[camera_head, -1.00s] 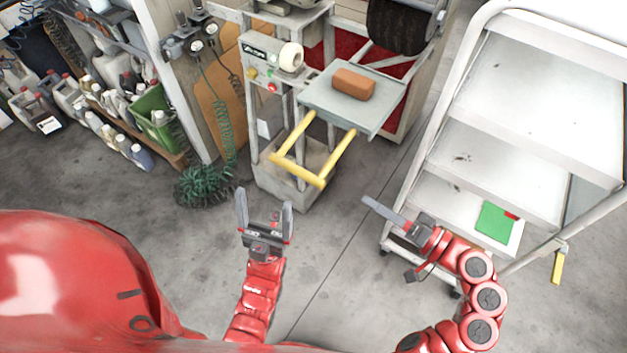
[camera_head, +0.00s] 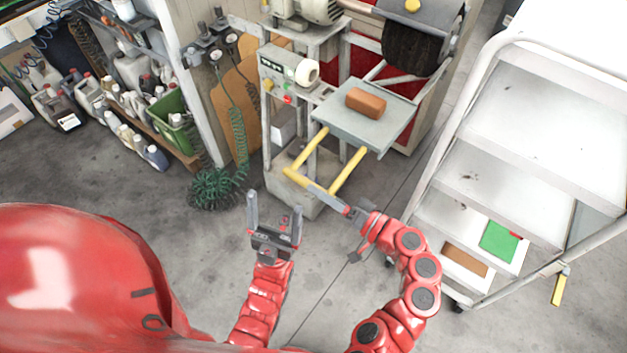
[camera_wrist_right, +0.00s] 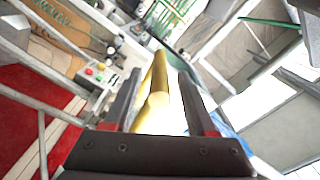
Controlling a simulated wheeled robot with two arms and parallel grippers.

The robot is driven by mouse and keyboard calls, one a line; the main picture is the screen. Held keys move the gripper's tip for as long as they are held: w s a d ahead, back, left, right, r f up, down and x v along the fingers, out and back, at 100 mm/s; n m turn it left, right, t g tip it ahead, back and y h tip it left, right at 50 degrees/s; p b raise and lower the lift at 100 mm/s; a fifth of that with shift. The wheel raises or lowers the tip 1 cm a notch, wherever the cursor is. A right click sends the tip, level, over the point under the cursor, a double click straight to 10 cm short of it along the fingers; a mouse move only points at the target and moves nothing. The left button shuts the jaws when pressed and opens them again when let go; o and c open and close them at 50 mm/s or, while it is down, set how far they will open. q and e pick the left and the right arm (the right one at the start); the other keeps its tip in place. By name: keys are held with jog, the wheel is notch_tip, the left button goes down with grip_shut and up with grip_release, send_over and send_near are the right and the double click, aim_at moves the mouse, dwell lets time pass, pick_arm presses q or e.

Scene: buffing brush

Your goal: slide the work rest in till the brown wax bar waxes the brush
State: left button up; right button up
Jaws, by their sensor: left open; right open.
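The brown wax bar (camera_head: 366,102) lies on the grey plate of the work rest (camera_head: 352,128). A yellow U-shaped handle (camera_head: 346,172) sticks out from the plate's near side. The dark round brush (camera_head: 412,50) is above and behind the plate, with a visible space between the bar and the brush. My right gripper (camera_head: 322,192) is open at the handle's near crossbar. In the right wrist view the yellow handle (camera_wrist_right: 157,95) runs between its two fingers; contact cannot be told. My left gripper (camera_head: 274,212) is open and empty above the floor, left of the handle.
A white stepped cart (camera_head: 500,150) stands close on the right, with a green item (camera_head: 499,240) on its low shelf. A control box (camera_head: 285,66) is left of the plate. Bottles and a green bin (camera_head: 172,122) line the left wall. The floor in front is clear.

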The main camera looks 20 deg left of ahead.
jog(key=shift+x, duration=1.4)
grip_shut()
jog(key=shift+w+d+r, duration=0.1)
